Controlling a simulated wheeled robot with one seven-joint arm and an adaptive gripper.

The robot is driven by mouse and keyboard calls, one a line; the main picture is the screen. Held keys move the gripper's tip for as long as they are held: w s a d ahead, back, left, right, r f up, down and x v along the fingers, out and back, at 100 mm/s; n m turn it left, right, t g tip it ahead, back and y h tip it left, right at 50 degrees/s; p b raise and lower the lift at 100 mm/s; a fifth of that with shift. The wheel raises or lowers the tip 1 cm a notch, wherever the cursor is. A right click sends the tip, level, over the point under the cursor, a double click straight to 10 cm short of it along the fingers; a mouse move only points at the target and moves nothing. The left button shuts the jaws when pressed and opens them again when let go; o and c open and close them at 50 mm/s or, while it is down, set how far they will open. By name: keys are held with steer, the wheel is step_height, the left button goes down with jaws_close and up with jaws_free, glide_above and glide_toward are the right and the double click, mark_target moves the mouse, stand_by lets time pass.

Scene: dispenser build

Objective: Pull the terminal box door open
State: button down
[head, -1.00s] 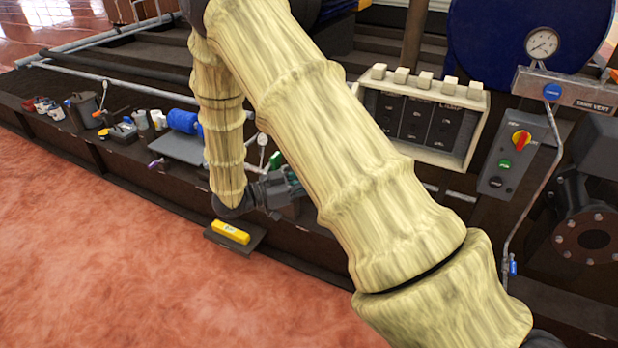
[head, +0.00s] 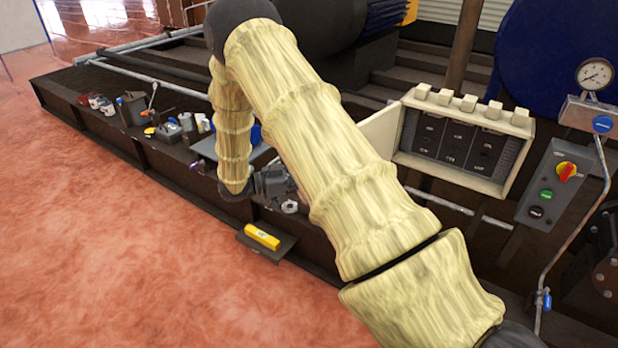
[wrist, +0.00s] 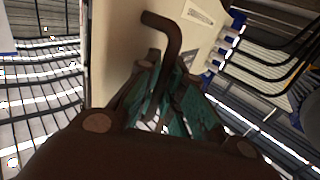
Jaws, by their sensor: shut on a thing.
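The terminal box (head: 516,158) is a cream box at the right in the head view, its dark inside with several switches uncovered. Its cream door (head: 381,129) stands swung out at the box's left side, partly hidden behind my arm. In the wrist view the door (wrist: 121,50) fills the middle, with a dark bent rod handle (wrist: 172,32) on it. My gripper (wrist: 172,85) is shut on this handle, the rod passing between its teal-lined fingers. In the head view my gripper (head: 290,186) is partly covered by my arm.
A grey panel (head: 551,190) with a red-yellow knob and a pressure gauge (head: 595,75) stand right of the box. A yellow object (head: 262,237) rests on a low step. Small containers and tools line the dark platform (head: 120,145). The reddish floor at left is clear.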

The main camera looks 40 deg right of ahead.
steer(key=shift+d, duration=0.1)
steer(key=c, duration=1.5)
jaws_free()
steer(key=shift+d, duration=0.1)
steer(key=shift+a, duration=0.2)
steer(key=v, duration=1.2)
steer(key=shift+d, duration=0.1)
